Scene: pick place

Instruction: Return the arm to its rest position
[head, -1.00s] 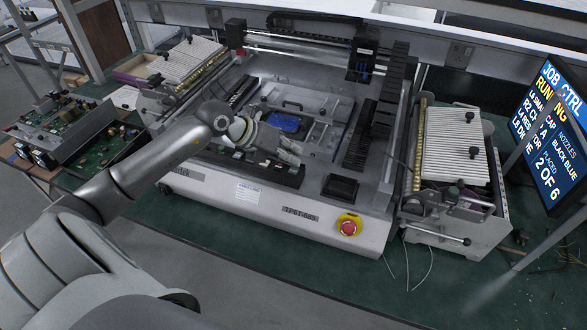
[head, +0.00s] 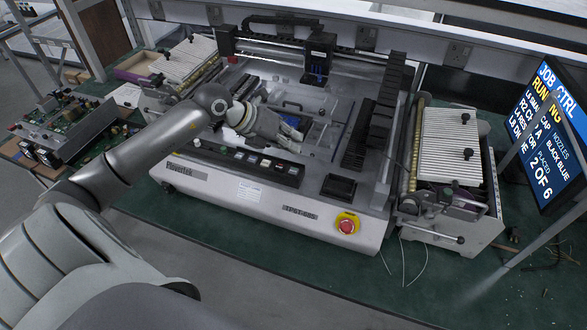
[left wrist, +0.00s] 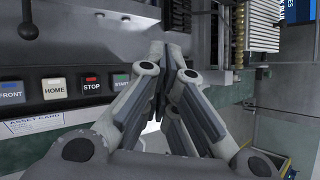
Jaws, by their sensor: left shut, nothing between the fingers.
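My left arm comes in from the left in the head view. My left gripper (head: 298,134) is over the front part of the pick-and-place machine (head: 338,238), pointing right, above and behind its row of buttons. It is shut and empty. In the left wrist view the fingers (left wrist: 162,62) meet, with nothing seen between them. The buttons lie left of the fingers there, among them HOME (left wrist: 54,89), STOP (left wrist: 92,86) and START (left wrist: 121,83). The blue board (head: 300,122) on the machine's bed is partly hidden behind my gripper. My right gripper is not in view.
A red emergency stop (head: 347,225) sits on the machine's front right. Feeder racks stand at the left (head: 184,58) and right (head: 450,145). A screen (head: 556,130) stands at the far right. Circuit boards (head: 62,122) lie at the left. The green mat is bare in front.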

